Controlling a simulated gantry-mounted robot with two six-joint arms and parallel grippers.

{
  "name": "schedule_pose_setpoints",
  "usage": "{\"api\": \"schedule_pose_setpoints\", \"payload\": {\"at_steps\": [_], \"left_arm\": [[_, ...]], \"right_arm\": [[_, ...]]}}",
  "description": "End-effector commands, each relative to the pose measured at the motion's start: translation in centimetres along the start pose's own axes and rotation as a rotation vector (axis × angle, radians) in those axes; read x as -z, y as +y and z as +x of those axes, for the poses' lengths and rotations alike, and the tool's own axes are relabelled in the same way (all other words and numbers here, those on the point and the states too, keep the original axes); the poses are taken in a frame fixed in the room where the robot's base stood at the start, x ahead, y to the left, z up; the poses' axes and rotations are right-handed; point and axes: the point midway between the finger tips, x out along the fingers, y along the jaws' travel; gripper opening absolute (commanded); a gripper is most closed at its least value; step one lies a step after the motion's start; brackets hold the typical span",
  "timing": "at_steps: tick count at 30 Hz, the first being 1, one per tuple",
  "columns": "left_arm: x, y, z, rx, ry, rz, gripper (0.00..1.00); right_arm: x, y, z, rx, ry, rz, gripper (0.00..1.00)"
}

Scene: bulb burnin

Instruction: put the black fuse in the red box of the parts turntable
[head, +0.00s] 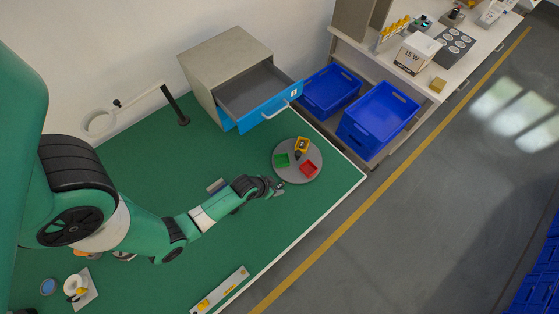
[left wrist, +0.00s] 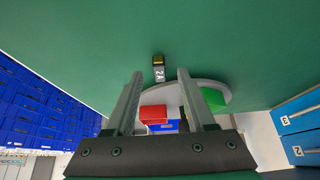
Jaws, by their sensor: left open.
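The parts turntable (head: 287,175) is a round grey disc on the green bench. It bears a red box (head: 309,168), a green box (head: 282,160) and a yellow box (head: 302,144). My left gripper (head: 281,188) is open just off the turntable's near-left edge. In the left wrist view, the red box (left wrist: 153,114) and the green box (left wrist: 213,99) show beyond the fingers. A small dark piece with a yellow end and a light marking (left wrist: 158,68) appears between the fingertips, against the green surface. It may be the black fuse; I cannot tell whether the fingers touch it. My right gripper is not in view.
An open drawer with a blue front (head: 264,116) stands behind the turntable. Blue crates (head: 377,119) sit to its right under a shelf. A dark post (head: 175,105) stands at the back left. A pale strip (head: 219,290) lies by the bench's front edge.

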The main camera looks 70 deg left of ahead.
Motion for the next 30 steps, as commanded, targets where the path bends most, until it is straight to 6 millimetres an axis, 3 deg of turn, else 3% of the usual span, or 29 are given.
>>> {"api": "schedule_pose_setpoints", "payload": {"at_steps": [3, 10, 19, 30], "left_arm": [[0.02, 0.03, 1.48, 0.0, 0.002, 0.001, 0.55], [0.11, 0.04, 1.46, 0.0, 0.002, 0.001, 0.53], [0.09, 0.04, 1.45, 0.0, 0.002, 0.001, 0.0], [0.11, 0.04, 1.41, 0.0, 0.002, 0.001, 0.0]], "right_arm": [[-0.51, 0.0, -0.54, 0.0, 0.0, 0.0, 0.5], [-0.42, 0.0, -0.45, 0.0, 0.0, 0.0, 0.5], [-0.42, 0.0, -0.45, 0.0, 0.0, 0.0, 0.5], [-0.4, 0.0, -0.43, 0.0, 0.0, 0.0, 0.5]]}}
